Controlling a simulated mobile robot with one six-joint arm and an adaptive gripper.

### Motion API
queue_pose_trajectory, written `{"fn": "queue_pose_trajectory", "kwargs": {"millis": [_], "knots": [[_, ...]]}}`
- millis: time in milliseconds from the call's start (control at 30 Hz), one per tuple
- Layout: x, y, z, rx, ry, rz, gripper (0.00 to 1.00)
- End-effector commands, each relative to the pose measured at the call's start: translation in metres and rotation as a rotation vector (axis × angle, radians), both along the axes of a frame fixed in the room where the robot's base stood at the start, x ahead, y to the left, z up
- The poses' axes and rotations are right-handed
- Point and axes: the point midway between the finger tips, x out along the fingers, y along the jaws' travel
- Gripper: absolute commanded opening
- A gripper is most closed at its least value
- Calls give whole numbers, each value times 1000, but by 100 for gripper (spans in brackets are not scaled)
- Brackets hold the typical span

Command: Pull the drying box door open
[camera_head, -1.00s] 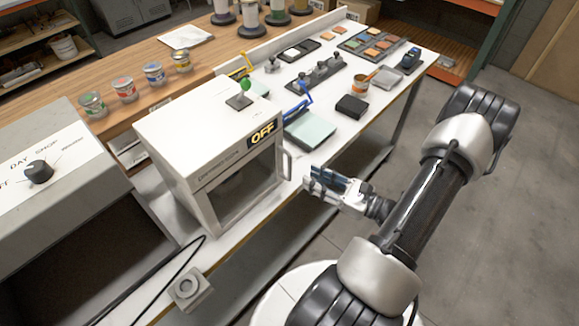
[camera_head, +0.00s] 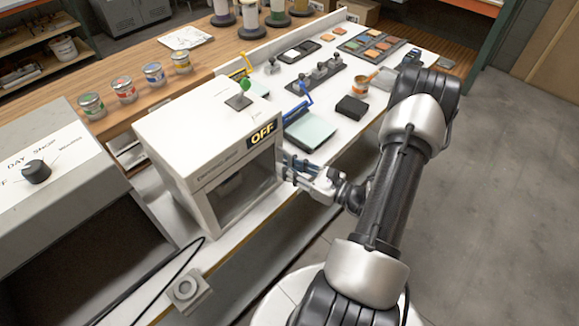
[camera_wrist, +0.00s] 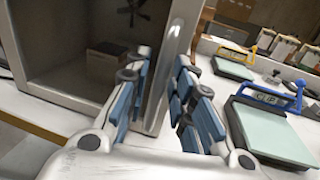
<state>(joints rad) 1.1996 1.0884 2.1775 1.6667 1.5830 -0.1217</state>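The drying box (camera_head: 185,140) is a white cabinet on the bench with an "OFF" sign (camera_head: 262,134). Its door (camera_head: 240,192) faces me, with a light frame around a dark window, and looks closed. In the wrist view a fan and a small block show inside, and the door's right frame (camera_wrist: 172,42) rises beyond my fingers. My gripper (camera_head: 289,169) is at the door's right edge, where the handle is; the fingers mostly hide the handle. In the wrist view my gripper (camera_wrist: 163,68) has its fingers apart, one on each side of the frame's edge. Contact with the handle cannot be told.
A grey cabinet with a dial (camera_head: 36,171) stands at the left. A pale plate with a blue clip (camera_head: 310,130) lies just right of the box. A black block (camera_head: 351,107) is further along the bench. A small grey fixture (camera_head: 187,290) sits at the bench's front edge.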

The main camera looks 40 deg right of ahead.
Motion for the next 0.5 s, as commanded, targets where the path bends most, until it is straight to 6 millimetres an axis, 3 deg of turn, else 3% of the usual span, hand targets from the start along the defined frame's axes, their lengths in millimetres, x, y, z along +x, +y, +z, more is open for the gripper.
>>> {"fn": "queue_pose_trajectory", "kwargs": {"millis": [300,500], "knots": [[0,0,0,0,0,0,0],[0,0,0,0,0,0,0]]}}
